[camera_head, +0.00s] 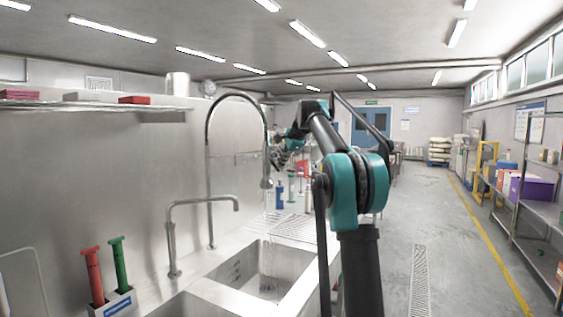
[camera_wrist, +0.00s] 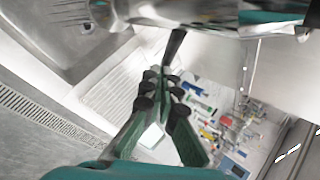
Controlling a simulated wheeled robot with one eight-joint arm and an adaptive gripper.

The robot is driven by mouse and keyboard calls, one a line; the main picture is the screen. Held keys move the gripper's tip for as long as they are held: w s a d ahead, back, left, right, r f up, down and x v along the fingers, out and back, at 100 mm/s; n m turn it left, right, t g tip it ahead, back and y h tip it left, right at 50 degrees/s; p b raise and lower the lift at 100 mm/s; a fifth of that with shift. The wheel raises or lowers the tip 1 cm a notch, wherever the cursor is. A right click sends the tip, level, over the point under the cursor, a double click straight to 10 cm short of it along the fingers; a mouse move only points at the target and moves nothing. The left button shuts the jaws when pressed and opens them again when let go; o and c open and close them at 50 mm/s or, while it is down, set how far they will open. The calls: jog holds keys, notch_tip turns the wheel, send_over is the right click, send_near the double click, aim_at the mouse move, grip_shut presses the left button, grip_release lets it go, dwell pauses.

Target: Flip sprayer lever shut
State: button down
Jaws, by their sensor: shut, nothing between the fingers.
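The sprayer (camera_head: 266,183) hangs from the tall arched hose at the sink, its head pointing down. A thin pale streak, like running water, shows below it in the basin. My gripper (camera_head: 277,158) is beside the upper part of the sprayer, small and partly hidden by my arm. In the wrist view, my gripper (camera_wrist: 160,80) is shut and empty. A dark lever-like piece (camera_wrist: 175,46) lies just beyond the fingertips, below a blurred shiny metal body (camera_wrist: 215,24); I cannot tell whether the fingers touch it. The lever's position is unclear in the head view.
The sink basin (camera_head: 260,270) lies below the sprayer, with a shorter bent faucet (camera_head: 172,230) to the left. A holder (camera_head: 118,303) with red and green tools stands at the front left. Bottles (camera_head: 280,195) and other items stand behind the drainboard. The floor (camera_head: 440,240) at right is clear.

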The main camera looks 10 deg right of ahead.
jog(key=shift+r, duration=0.1)
jog(key=shift+r, duration=0.7)
jog(key=d+v, duration=0.2)
jog(key=v, duration=1)
jog(key=shift+w+d, duration=0.15)
jog(key=shift+d, duration=0.25)
